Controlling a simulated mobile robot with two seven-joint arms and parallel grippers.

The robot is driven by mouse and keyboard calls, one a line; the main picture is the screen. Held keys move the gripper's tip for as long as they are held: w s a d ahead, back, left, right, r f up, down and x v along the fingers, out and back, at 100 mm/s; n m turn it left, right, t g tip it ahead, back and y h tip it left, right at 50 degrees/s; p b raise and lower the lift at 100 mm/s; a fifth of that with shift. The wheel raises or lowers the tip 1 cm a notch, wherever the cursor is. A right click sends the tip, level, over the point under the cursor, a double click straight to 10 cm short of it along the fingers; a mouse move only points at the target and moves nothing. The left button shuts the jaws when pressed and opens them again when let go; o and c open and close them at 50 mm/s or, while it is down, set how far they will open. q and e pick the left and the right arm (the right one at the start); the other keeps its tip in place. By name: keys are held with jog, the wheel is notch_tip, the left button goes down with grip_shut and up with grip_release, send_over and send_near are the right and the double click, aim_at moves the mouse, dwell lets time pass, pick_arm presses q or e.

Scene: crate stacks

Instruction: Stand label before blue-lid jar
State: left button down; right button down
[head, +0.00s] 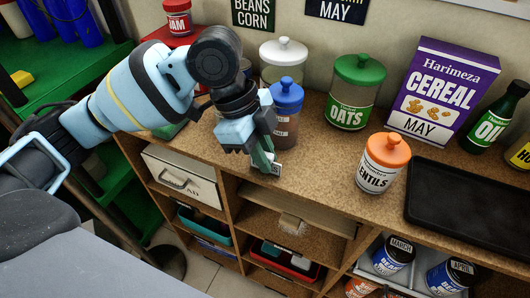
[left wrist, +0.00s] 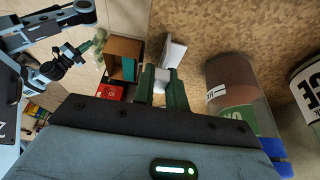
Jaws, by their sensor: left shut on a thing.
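My left gripper (head: 264,163) is shut on a small white label (head: 275,169) with dark print, at the front edge of the wooden counter. The label also shows pale between the green fingertips in the left wrist view (left wrist: 172,54). The blue-lid jar (head: 285,131) stands upright on the counter just behind the gripper, its lower part partly hidden. In the left wrist view the jar (left wrist: 236,82) lies right of the fingers, apart from them. I cannot tell whether the label touches the counter. My right arm seems to show at the upper left there, its gripper (left wrist: 72,53) too small to read.
A white-lidded jar (head: 283,62) and a green-lidded oats jar (head: 352,97) stand behind. An orange-lidded lentils jar (head: 383,166), a cereal box (head: 438,95) and a black tray (head: 470,205) are to the right. Open cubbies (head: 290,225) lie below the counter edge.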

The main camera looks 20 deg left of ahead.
jog(key=shift+r, duration=0.15)
pick_arm(q)
jog(key=c, duration=1.4)
grip_release()
jog(key=shift+f, duration=0.1)
jog(key=shift+c, duration=0.2)
pick_arm(e)
jog(key=shift+s, duration=0.15)
jog(key=shift+s, duration=0.15)
